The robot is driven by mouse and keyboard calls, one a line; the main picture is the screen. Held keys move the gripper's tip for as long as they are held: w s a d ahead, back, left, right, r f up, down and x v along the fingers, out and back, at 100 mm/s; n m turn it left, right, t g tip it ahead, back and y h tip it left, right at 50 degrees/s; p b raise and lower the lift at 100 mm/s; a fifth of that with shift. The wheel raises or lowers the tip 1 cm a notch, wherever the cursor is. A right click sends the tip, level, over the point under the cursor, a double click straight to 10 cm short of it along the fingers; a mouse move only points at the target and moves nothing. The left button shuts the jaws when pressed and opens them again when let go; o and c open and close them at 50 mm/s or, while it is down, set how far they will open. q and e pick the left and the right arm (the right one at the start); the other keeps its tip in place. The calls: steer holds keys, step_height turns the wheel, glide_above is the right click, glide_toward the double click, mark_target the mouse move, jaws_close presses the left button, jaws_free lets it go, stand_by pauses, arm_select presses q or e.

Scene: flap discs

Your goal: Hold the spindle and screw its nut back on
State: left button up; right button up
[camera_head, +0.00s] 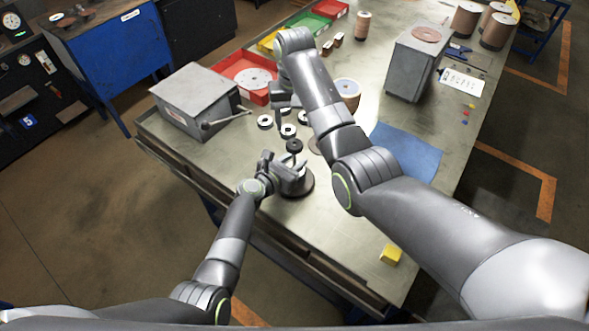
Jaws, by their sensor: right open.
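The spindle stands on a dark round base (306,187) near the table's front edge. My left gripper (287,170) is at the spindle, just above the base, and covers most of its shaft. I cannot tell whether its fingers are closed on it. A dark ring-shaped piece (294,146) shows just behind the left gripper; it may be the nut, and I cannot tell whether it lies on the table or sits on the spindle. My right gripper (281,122) is open and points down above the small rings, behind the spindle. Its arm hides part of the table.
Several small rings (265,121) lie around the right gripper. A grey box with a lever (195,98) and a red tray (232,70) stand to the left. A blue cloth (408,150), a grey block-shaped stand (409,72) and a yellow block (391,254) are to the right.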

arm_select(q)
steer(key=shift+c, duration=0.3)
jaws_close()
arm_select(e)
steer(key=shift+n, duration=0.3)
